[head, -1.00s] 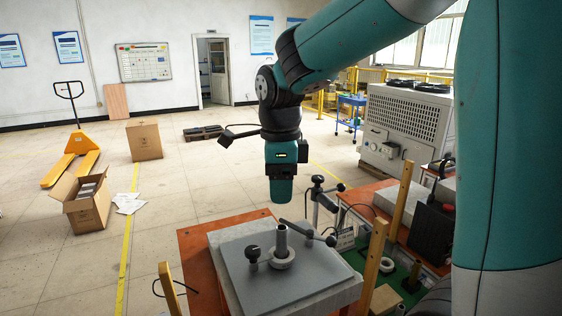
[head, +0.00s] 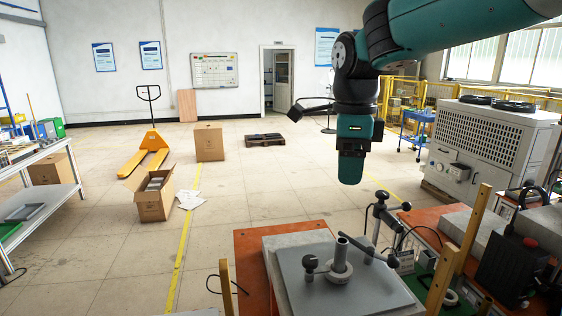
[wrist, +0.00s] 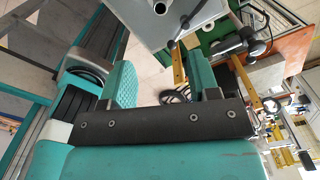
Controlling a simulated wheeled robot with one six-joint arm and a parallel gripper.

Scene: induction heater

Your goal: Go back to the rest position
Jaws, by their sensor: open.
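My gripper (head: 351,170) hangs down from the teal arm in the head view, in the air above the grey plate of the workstation. It is apart from the upright metal tube (head: 342,252) and the pale ring (head: 339,272) around the tube's base. In the wrist view my gripper (wrist: 163,82) shows two teal fingers spread apart with nothing between them. The tube's open top (wrist: 159,8) shows at the upper edge of the wrist view, beyond the fingers.
The grey plate (head: 375,292) carries a black knob (head: 309,264) and a clamp lever. Wooden posts (head: 472,230) and a black box (head: 515,265) stand at the right. An open carton (head: 153,200) and a yellow pallet jack (head: 148,150) are on the floor.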

